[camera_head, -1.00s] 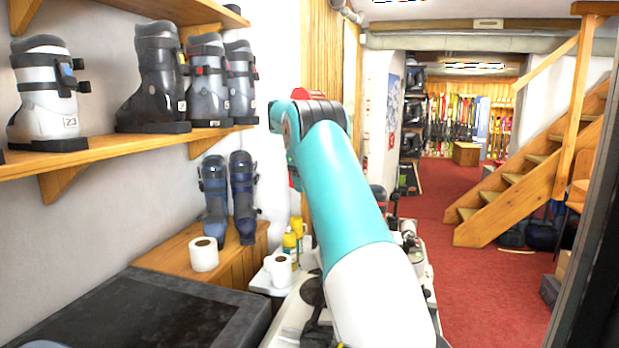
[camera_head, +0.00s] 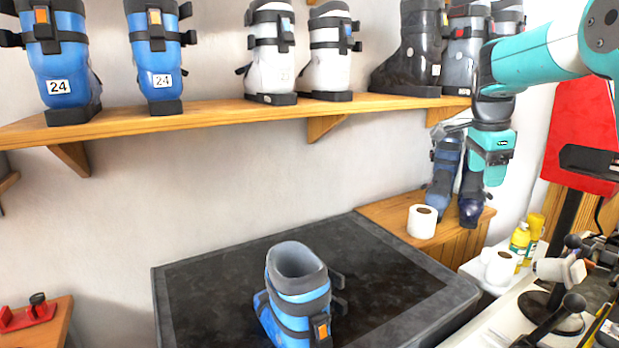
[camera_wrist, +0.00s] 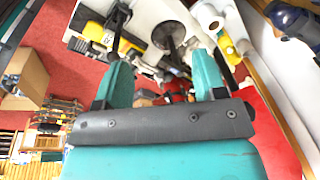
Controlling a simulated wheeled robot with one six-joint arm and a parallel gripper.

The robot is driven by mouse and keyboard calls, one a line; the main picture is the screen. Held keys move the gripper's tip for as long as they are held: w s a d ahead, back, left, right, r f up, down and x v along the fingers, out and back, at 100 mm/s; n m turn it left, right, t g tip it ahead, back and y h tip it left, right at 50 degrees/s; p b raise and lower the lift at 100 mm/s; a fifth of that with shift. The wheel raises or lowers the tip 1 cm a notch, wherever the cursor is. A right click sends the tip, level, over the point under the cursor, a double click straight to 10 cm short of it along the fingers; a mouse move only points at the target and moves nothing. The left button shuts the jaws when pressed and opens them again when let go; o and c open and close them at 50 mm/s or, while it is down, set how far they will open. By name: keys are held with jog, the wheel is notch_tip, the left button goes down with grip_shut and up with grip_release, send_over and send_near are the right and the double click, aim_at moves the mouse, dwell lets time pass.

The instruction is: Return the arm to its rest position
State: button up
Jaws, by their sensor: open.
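My teal arm (camera_head: 540,52) reaches in from the upper right in the head view, its wrist end hanging in front of the wall beside the boot shelf. My gripper (camera_wrist: 162,72) shows in the wrist view with its two teal fingers apart and nothing between them. Its fingertips are hard to make out in the head view. A blue ski boot (camera_head: 297,300) stands upright on the dark bench mat (camera_head: 205,290), well apart from my gripper.
A wooden shelf (camera_head: 225,112) carries several ski boots along the wall. Two dark blue boots and a paper roll (camera_head: 422,222) stand on a low wooden cabinet (camera_head: 385,213). Yellow bottles (camera_head: 520,240) and a machine with black knobs (camera_head: 560,318) are at the right.

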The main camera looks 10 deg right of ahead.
jog(key=s+a+f+n+y, duration=0.1)
jog(key=s+a+n, duration=0.2)
jog(key=a+n, duration=0.3)
jog(key=s+a+f+n+t+y, duration=0.15)
jog(key=a+n, duration=0.25)
jog(key=a, duration=0.4)
jog(key=s+a+f+n+g, duration=0.1)
jog(key=s+a+n, duration=0.2)
jog(key=a+n, duration=0.3)
jog(key=s+a+f+n+y, duration=0.2)
jog(key=s+a+n, duration=0.4)
jog(key=s+a, duration=0.2)
jog(key=s+a+f+n+g+y+b, duration=0.1)
jog(key=s+a+f+n, duration=0.1)
jog(key=s+a+n, duration=0.5)
jog(key=s+a, duration=0.1)
jog(key=s, duration=0.3)
jog(key=shift+s+f+y+b, duration=0.3)
jog(key=shift+y, duration=0.05)
